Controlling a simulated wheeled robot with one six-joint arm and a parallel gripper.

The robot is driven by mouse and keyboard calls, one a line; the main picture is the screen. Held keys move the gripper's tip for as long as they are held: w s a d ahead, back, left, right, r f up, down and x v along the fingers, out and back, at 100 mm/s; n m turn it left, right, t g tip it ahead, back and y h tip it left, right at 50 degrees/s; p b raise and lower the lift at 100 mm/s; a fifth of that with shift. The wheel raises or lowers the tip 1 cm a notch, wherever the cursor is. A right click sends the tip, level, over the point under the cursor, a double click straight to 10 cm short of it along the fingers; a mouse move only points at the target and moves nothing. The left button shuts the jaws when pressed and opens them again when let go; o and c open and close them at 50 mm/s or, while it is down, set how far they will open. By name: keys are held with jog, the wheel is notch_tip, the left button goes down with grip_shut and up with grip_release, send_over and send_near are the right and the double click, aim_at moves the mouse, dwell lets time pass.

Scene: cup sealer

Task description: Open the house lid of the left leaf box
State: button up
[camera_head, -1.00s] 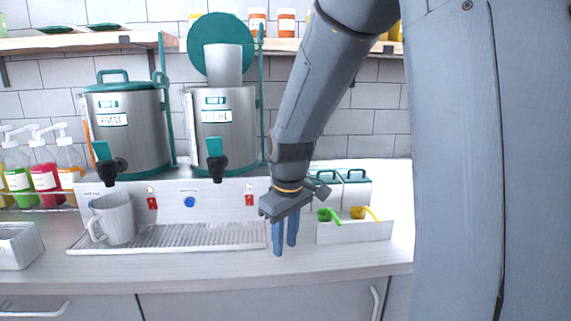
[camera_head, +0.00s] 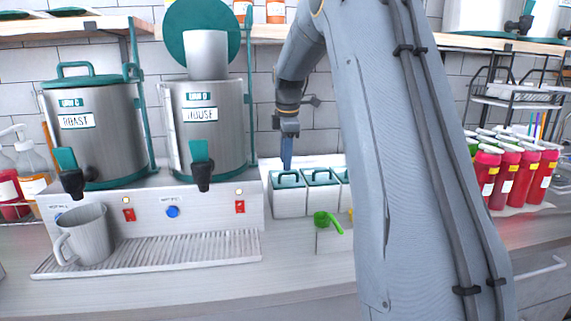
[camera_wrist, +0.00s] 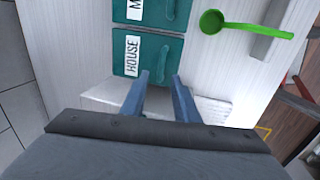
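The left leaf box (camera_head: 289,203) is white with a teal lid (camera_wrist: 148,56) labelled "HOUSE" in the wrist view. The lid is closed and has a raised teal handle (camera_wrist: 167,57). In the head view it is the leftmost of a row of boxes on the counter. My gripper (camera_wrist: 158,80) is open and empty, its two blue fingers apart and pointing at the near edge of the lid. In the head view my gripper (camera_head: 287,158) is just above or behind this box, with its fingers overlapping. Whether they touch the lid is unclear.
A second lid (camera_wrist: 148,13) sits beside it, its label cut off. A green scoop (camera_head: 328,221) rests in a low white holder (camera_head: 333,241) in front. The HOUSE dispenser (camera_head: 209,132) stands close on the left. My arm hides the counter to the right.

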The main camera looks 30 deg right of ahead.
aim_at(285, 174)
jog(key=shift+w+f+p, duration=0.15)
jog(key=shift+f+p, duration=0.05)
jog(key=shift+f, duration=0.6)
jog(key=shift+w+f+p, duration=0.15)
jog(key=shift+f, duration=0.6)
jog(key=shift+c, duration=0.3)
grip_shut()
